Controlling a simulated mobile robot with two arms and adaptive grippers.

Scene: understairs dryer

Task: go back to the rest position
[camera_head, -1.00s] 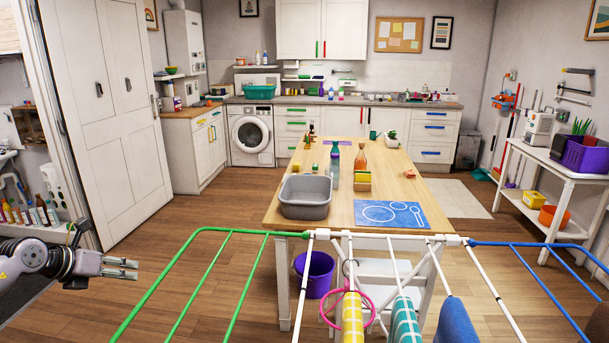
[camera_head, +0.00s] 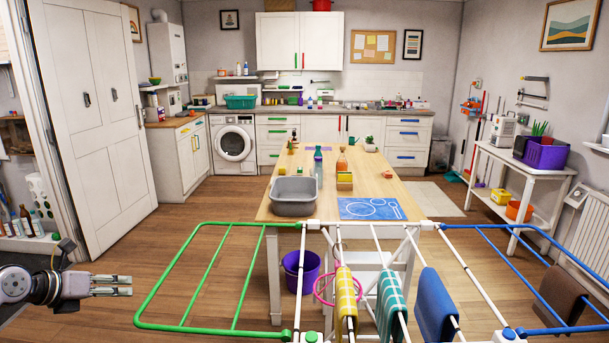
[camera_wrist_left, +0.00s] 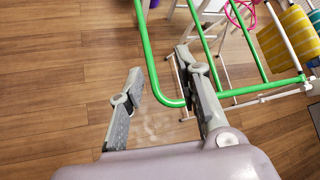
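My left gripper (camera_head: 126,286) is at the lower left in the head view, empty, close to the left edge of the drying rack's green wing (camera_head: 163,270). In the left wrist view my left gripper (camera_wrist_left: 160,90) has its two fingers well apart. The green rail (camera_wrist_left: 148,55) shows between and behind the fingers there, with its corner near the right finger. I cannot tell exactly how far the rail is from the fingers. My right gripper is in neither current view.
Yellow (camera_head: 346,292), teal (camera_head: 391,300), blue (camera_head: 435,303) and brown (camera_head: 560,296) cloths hang on the rack. Behind it stands a wooden table (camera_head: 300,168) with a grey basin (camera_head: 294,196). A purple bucket (camera_head: 301,270) is below. Wooden floor (camera_head: 190,225) is clear left of the table.

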